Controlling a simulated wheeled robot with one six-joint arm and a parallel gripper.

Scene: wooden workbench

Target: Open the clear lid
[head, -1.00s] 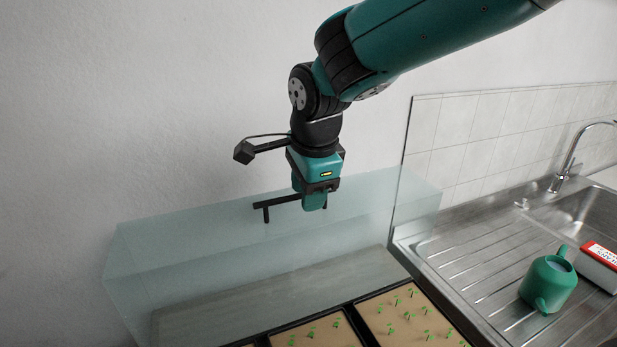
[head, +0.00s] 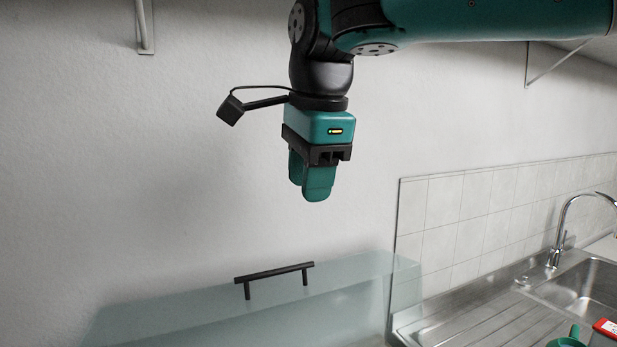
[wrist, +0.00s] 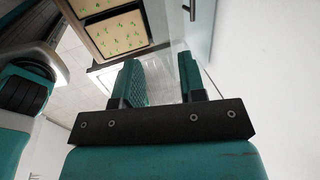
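The clear lid (head: 345,305) is a bluish see-through panel low in the head view, by the wall. Its black bar handle (head: 274,272) stands on two posts near its upper edge. My gripper (head: 308,192) points down, well above the handle and clear of it. In the wrist view my gripper (wrist: 160,76) has its two green fingers apart with nothing between them. The lid (wrist: 197,42) and its handle (wrist: 192,10) also show beyond the fingers there. The lid's lower part is cut off in the head view, so I cannot tell its full angle.
Seedling trays (wrist: 122,35) with green sprouts show in the wrist view. A steel sink (head: 590,287) with a tap (head: 556,245) is at the right. A green watering can (head: 568,341) and a red-and-white box (head: 606,332) are partly cut off.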

